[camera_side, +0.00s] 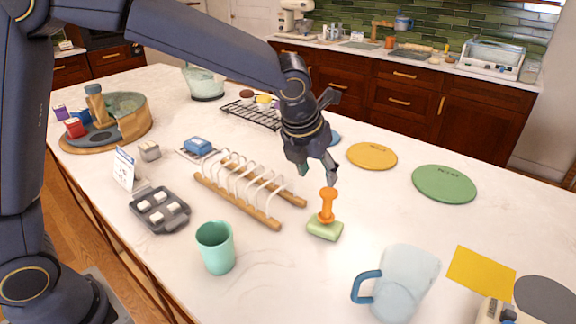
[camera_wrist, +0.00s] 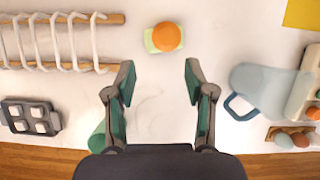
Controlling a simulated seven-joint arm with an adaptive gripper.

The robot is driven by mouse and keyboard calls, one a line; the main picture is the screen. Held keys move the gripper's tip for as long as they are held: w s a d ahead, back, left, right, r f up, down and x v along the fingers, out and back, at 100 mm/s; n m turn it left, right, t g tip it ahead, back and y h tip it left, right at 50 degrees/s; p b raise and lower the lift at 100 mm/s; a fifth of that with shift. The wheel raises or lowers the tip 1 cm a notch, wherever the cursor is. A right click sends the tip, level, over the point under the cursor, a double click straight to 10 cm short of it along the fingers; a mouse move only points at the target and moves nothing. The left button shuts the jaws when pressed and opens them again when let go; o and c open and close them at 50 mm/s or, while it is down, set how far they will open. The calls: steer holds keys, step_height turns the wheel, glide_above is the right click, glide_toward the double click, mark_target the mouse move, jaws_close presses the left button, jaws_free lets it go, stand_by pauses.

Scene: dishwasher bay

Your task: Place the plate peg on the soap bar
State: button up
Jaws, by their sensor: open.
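The orange plate peg (camera_side: 327,204) stands upright on the pale green soap bar (camera_side: 325,231), right of the dish rack. In the wrist view, the round orange top of the peg (camera_wrist: 167,36) covers the middle of the soap bar (camera_wrist: 150,43). The bar's left end shows most. My gripper (camera_side: 322,170) is above and just behind the peg in the side view. In the wrist view, my gripper (camera_wrist: 159,78) has its two fingers spread wide with nothing between them. The peg lies beyond the fingertips, apart from them.
A wooden rack (camera_side: 245,196) with white wire hoops is left of the soap. A teal cup (camera_side: 215,248) and a translucent jug with a blue handle (camera_side: 403,282) stand nearer the camera. Yellow (camera_side: 371,156) and green (camera_side: 443,184) discs lie behind.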

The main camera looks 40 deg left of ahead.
steer(key=s+a+r+n+y, duration=0.1)
steer(key=s+a+r+n, duration=0.6)
steer(key=s+a+n, duration=0.75)
steer(key=s+a+f+n+t+h, duration=0.1)
steer(key=s+n, duration=0.9)
steer(key=n, duration=1)
steer(key=shift+a+f, duration=0.25)
steer(key=shift+a, duration=0.1)
steer(key=shift+s+n, duration=0.1)
steer(key=shift+n, duration=0.15)
